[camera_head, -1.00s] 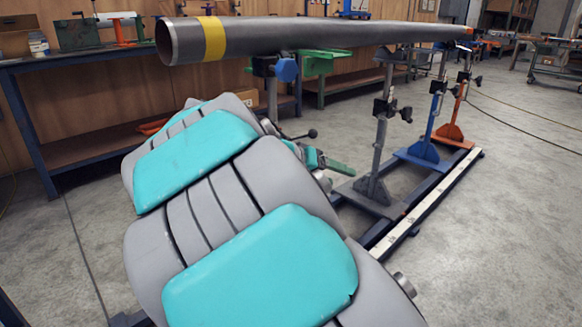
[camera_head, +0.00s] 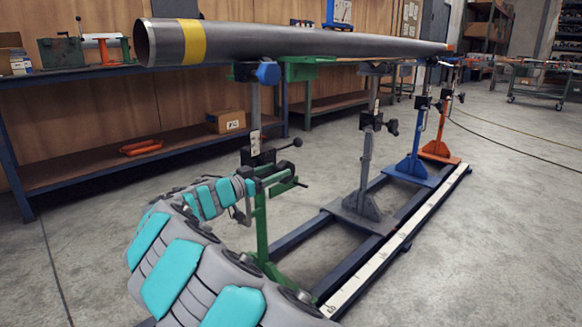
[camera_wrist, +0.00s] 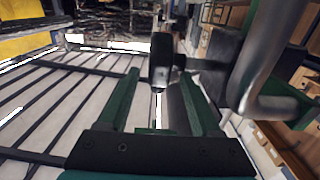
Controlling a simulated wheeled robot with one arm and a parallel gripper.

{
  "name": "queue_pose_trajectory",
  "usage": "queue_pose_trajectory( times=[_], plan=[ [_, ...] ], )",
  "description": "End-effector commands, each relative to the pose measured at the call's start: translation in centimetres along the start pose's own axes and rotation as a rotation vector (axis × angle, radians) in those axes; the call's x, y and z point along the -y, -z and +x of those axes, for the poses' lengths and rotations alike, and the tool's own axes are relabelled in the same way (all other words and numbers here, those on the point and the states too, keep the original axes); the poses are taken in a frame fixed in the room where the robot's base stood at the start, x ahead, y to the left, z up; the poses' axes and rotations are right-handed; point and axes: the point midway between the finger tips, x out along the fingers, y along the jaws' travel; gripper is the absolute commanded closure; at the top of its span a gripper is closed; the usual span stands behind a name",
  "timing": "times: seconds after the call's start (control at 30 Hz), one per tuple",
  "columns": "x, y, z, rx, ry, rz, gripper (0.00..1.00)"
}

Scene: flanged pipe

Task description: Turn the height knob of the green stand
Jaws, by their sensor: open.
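The green stand (camera_head: 262,222) stands on the dark rail frame under the near part of the long grey pipe (camera_head: 300,42). Its black clamp carries a side lever ending in a dark knob (camera_head: 297,142). My gripper (camera_head: 286,180) is just below that knob, close against the stand, and partly blends with its green parts. In the wrist view, the green fingers of my gripper (camera_wrist: 158,76) are apart. A black knob-like part (camera_wrist: 161,58) shows between and beyond the fingertips. I cannot tell whether either finger touches it.
A bent grey rod (camera_wrist: 268,75) is close on the right in the wrist view. Grey (camera_head: 362,180), blue (camera_head: 412,160) and orange (camera_head: 440,140) stands follow along the rail. A workbench (camera_head: 90,165) is behind.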

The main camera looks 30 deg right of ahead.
Motion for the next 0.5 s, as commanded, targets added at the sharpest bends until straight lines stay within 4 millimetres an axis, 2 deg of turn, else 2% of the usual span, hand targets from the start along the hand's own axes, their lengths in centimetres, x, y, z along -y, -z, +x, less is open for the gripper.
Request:
queue_pose_trajectory(
  times=[0.3,0.5],
  plan=[
    [-0.1,-0.1,4.9,0.004,-0.003,0.001,0.35],
    [-0.1,0.0,6.4,0.002,-0.001,0.000,0.35]
  ],
)
